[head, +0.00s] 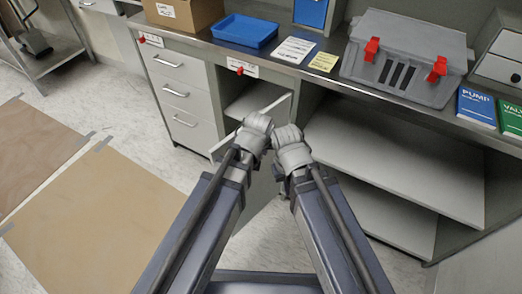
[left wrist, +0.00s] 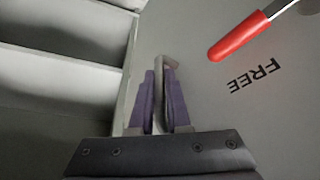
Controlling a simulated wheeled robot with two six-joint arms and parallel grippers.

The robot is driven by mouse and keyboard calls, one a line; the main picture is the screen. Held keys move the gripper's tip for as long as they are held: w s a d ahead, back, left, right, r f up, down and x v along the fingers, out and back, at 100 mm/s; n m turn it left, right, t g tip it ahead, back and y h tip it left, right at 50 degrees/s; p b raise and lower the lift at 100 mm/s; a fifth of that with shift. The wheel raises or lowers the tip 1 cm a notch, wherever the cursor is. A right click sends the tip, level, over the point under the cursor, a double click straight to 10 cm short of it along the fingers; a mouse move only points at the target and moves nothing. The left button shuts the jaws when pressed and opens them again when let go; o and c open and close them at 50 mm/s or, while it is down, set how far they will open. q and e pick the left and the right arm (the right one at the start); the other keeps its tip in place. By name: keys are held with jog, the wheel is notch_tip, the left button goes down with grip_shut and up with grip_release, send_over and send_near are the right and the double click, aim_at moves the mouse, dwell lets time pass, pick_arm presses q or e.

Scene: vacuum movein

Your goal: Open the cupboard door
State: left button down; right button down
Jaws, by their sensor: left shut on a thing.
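The cupboard door (head: 264,188) stands partly open in the head view, with a shelf (head: 258,99) showing behind its top edge. In the left wrist view the grey door face (left wrist: 215,125) carries the word FREE and a bent metal handle (left wrist: 170,62). My left gripper (left wrist: 160,90) is shut on this handle, with its purple fingers on either side. In the head view the left wrist (head: 254,134) is at the door and hides the fingers. My right wrist (head: 292,152) is just right of it, and its fingers cannot be made out.
A red lever (left wrist: 240,36) is beside the handle. Drawers (head: 178,92) stand left of the open door and open shelves (head: 390,165) to the right. The counter holds a blue tray (head: 245,31) and a grey toolbox (head: 405,55). Floor at left is free, with brown sheets (head: 95,215).

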pick_arm(q)
jog(key=shift+w, duration=0.15)
jog(key=c, duration=0.9)
grip_release()
jog(key=shift+r, duration=0.15)
jog(key=shift+s+r+p, duration=0.3)
jog(key=shift+r+p, duration=0.25)
jog(key=shift+p, duration=0.15)
jog(key=p+v, duration=0.5)
jog(key=v, duration=0.1)
jog(key=shift+s+r+p, duration=0.1)
jog(key=shift+s+p, duration=0.1)
jog(key=shift+p, duration=0.2)
